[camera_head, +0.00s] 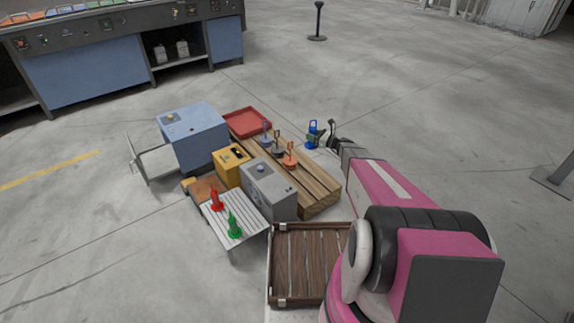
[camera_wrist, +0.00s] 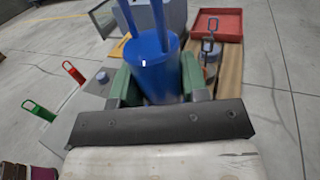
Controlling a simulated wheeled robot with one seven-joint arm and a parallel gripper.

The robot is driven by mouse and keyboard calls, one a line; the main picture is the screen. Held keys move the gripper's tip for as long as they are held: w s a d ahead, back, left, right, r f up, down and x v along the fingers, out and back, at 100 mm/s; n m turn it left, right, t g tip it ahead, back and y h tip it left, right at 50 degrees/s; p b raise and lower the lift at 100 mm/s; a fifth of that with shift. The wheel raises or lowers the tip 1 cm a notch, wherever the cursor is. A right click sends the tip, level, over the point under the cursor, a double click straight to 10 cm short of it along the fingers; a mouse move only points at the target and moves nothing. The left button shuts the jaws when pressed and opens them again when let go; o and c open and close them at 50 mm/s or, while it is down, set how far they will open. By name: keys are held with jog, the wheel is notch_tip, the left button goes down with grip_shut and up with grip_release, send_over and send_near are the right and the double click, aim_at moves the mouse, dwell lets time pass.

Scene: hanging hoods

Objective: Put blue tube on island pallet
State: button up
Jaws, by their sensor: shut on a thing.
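The blue tube (camera_head: 313,127) is held in my gripper (camera_head: 318,140), off the right side of the wooden pallet (camera_head: 318,190). In the wrist view the blue tube (camera_wrist: 157,72), with its blue handle on top, sits between the green fingers of my gripper (camera_wrist: 157,82), which are shut on it. A grey-blue tube (camera_head: 266,139), a dark tube (camera_head: 278,149) and an orange tube (camera_head: 290,158) stand on the pallet. The gap under the held tube is hidden.
A wooden crate (camera_head: 300,262) is in front.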

jog(key=w+a+f, duration=0.2)
jog(key=w+f, duration=0.1)
jog(key=f, duration=0.5)
jog(key=w+a+f, duration=0.2)
jog(key=w+f, duration=0.2)
jog(key=f, duration=0.5)
jog(key=shift+s+d+f, duration=0.9)
jog(key=shift+d+f, duration=0.8)
jog(key=shift+f, duration=0.15)
jog(key=shift+s+d+f, duration=0.85)
jog(key=shift+d+f, duration=0.8)
jog(key=shift+f, duration=0.15)
jog(key=shift+s+d+f, duration=0.9)
jog(key=shift+d+f, duration=0.8)
jog(key=shift+f, duration=0.15)
jog(key=shift+f, duration=0.15)
jog(key=o, duration=1.1)
jog(key=shift+c, duration=0.2)
